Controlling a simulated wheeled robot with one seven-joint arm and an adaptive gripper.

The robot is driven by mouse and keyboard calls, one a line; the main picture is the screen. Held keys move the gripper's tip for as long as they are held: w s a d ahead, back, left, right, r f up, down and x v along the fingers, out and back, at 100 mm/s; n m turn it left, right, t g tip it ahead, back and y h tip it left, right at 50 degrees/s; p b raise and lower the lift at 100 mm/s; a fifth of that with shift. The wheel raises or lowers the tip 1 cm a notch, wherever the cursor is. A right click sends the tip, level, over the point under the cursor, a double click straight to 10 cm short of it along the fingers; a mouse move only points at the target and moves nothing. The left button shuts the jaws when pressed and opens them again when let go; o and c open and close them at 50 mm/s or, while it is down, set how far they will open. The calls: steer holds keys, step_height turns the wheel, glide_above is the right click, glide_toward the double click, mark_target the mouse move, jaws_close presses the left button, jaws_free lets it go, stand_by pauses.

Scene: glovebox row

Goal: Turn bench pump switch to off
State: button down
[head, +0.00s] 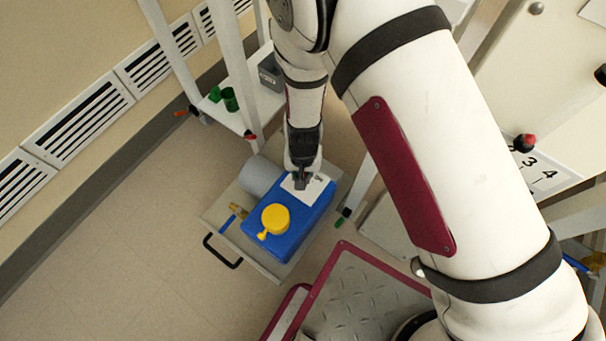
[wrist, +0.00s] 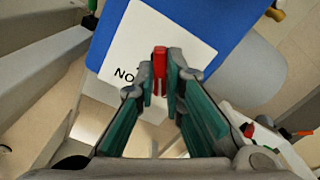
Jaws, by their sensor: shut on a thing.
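The bench pump looks like a blue box (head: 290,241) with a round yellow part (head: 275,218) on top and a grey cylinder (head: 260,176) behind it. A white label plate (head: 314,190) lies on its top; it also shows in the wrist view (wrist: 196,45), with the letters "NO" as seen from there. A small red switch lever (wrist: 159,62) stands up from the plate. My gripper (head: 301,184) is over the plate. In the wrist view, my gripper (wrist: 160,85) is shut on the red lever, with one finger on each side. The lever's lower end is partly hidden.
The pump stands on a low grey cart (head: 215,209) with a black handle (head: 222,252). A white shelf (head: 262,116) with green cups (head: 230,98) and a grey box (head: 270,72) stands behind. Open floor lies to the left.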

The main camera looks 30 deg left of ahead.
steer(key=c, duration=1.7)
jaws_free()
step_height(320, 180, up, 12)
